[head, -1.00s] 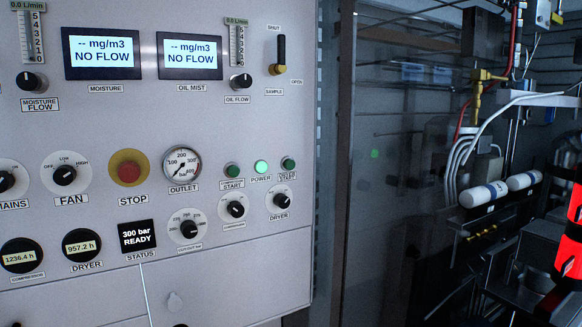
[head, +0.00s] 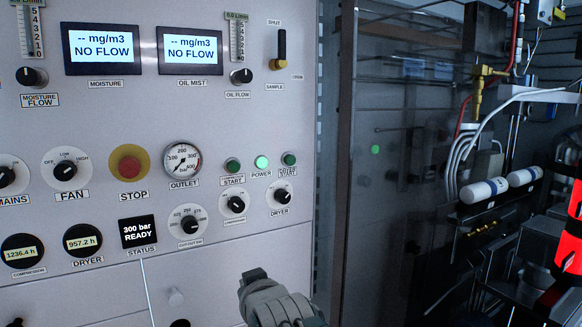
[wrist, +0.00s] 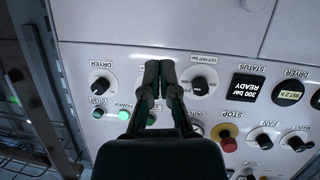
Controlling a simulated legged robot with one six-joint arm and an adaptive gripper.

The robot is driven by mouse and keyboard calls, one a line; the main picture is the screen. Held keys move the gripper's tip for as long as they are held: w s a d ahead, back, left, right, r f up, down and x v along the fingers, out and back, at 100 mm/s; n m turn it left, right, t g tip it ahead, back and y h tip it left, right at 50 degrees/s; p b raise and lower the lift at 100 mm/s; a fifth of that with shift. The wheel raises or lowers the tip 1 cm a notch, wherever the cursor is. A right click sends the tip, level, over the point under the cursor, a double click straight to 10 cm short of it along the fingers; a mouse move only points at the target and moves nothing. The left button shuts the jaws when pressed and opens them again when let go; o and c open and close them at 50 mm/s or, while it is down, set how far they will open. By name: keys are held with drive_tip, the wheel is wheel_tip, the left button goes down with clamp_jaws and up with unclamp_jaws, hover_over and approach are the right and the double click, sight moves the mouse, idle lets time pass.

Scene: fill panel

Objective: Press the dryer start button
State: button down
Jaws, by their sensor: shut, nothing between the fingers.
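The panel has two dark green buttons with the lit green POWER lamp (head: 261,162) between them. The right green button (head: 289,159), with a blurred label, sits above the DRYER knob (head: 282,197); it also shows in the upside-down wrist view (wrist: 99,113). The left green button (head: 232,166) is labelled START and sits above another knob (head: 234,205). My gripper (head: 255,277) is at the bottom of the head view, below the knobs and apart from the green buttons. In the wrist view its fingers (wrist: 160,66) are together and empty, hiding the panel behind them.
A red STOP button (head: 130,167) on a yellow ring and the OUTLET gauge (head: 182,160) are left of the green buttons. The status display (head: 138,232) reads 300 bar READY.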

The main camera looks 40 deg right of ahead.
sight(291, 160)
drive_tip(key=s+d+r+t+h, duration=0.1)
drive_tip(key=d+r+t+h, duration=0.7)
drive_tip(key=d+r, duration=0.8)
drive_tip(key=shift+r+t, duration=0.5)
drive_tip(key=shift+t, duration=0.4)
drive_tip(key=shift+w, duration=0.1)
drive_tip(key=shift+w+d, duration=0.25)
drive_tip(key=shift+w, duration=1.15)
drive_tip(key=shift+w+d, duration=0.3)
drive_tip(key=shift+w, duration=1.15)
drive_tip(key=shift+w+d, duration=0.25)
drive_tip(key=shift+w, duration=1.15)
drive_tip(key=shift+w, duration=0.15)
drive_tip(key=shift+w+d, duration=0.1)
drive_tip(key=shift+w, duration=0.1)
